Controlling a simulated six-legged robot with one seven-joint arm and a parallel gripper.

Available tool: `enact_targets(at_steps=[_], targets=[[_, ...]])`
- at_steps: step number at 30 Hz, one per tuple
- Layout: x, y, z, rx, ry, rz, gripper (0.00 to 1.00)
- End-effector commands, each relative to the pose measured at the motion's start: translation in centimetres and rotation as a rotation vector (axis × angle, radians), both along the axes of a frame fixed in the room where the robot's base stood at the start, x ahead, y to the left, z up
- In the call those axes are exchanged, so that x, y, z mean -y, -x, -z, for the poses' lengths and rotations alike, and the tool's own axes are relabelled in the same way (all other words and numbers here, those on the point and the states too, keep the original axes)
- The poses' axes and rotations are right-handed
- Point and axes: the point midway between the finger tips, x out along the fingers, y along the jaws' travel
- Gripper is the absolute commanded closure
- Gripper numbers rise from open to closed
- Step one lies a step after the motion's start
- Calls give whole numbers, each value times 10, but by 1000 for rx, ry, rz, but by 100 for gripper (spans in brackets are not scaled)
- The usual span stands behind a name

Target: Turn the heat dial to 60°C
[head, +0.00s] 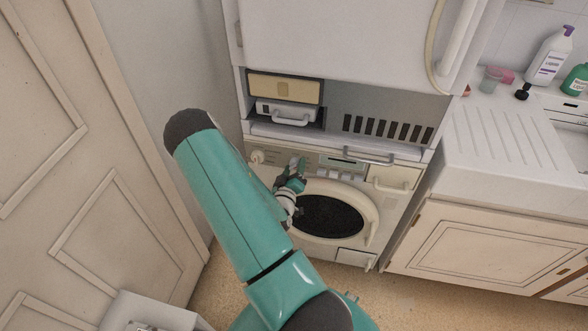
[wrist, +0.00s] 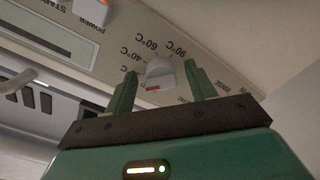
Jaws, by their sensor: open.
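The heat dial (wrist: 162,76) is a small white knob with a red mark on its lower left side in the wrist view. Upside-down labels 40°C, 60°C and 90°C are printed around its upper side there; I cannot tell which one it is set to. My gripper (wrist: 160,69) is open, with one green finger on each side of the dial in the picture. Gaps show between fingers and dial, and I see no contact. In the head view, my gripper (head: 298,166) is at the washing machine's control panel (head: 325,152) and the dial cannot be made out behind it.
The washing machine's round door (head: 332,215) is below my gripper. A display (head: 340,162) and buttons are right of it, and a pale knob (head: 257,157) is left. A ledge with a handle (head: 370,156) juts out above the panel.

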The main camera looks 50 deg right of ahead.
Motion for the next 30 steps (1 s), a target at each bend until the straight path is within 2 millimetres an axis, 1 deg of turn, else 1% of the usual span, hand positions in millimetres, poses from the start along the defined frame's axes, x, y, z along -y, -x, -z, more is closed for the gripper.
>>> enact_targets(at_steps=[6, 13, 22, 30], targets=[[0, 0, 0, 0, -1, -1, 45], [0, 0, 0, 0, -1, -1, 89], [0, 0, 0, 20, -9, 0, 89], [0, 0, 1, 133, -59, 0, 89]])
